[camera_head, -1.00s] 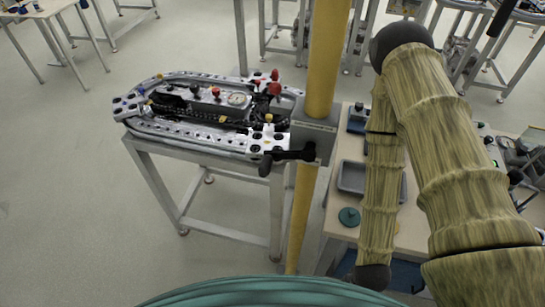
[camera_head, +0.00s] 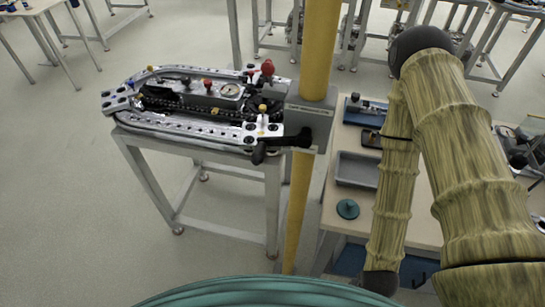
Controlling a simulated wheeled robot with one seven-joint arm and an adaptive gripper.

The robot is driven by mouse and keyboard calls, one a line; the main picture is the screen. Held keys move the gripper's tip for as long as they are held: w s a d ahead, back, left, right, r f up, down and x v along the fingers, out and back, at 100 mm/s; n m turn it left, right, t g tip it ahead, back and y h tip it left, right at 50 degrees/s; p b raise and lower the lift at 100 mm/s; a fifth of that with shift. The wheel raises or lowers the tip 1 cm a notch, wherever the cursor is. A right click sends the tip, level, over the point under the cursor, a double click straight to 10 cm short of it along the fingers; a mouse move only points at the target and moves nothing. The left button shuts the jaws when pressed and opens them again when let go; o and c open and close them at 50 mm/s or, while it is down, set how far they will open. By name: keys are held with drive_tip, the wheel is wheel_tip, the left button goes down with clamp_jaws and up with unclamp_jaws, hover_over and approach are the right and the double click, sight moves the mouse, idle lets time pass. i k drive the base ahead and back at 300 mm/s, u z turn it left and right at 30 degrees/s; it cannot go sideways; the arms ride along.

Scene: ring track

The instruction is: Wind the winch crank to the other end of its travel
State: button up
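The winch crank (camera_head: 286,141) is black. Its arm points left from a grey box (camera_head: 312,112) on a yellow post (camera_head: 319,60), and its grip hangs down at the left end, in front of the near right corner of the ring track. My arm comes in from the right, bends at a dark joint at the top and runs down to another dark joint near the bottom edge. My gripper is not in view, and nothing of mine is seen touching the crank.
The ring track (camera_head: 180,127) stands on a grey metal frame (camera_head: 190,222), left of the post. Right of it, a workbench (camera_head: 345,225) bears a grey tray (camera_head: 355,170) and a teal round piece (camera_head: 347,209). The floor (camera_head: 70,220) at left is clear.

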sight(304, 140)
drive_tip(key=z, duration=2.05)
drive_tip(key=k, duration=1.7)
drive_tip(key=u, duration=1.6)
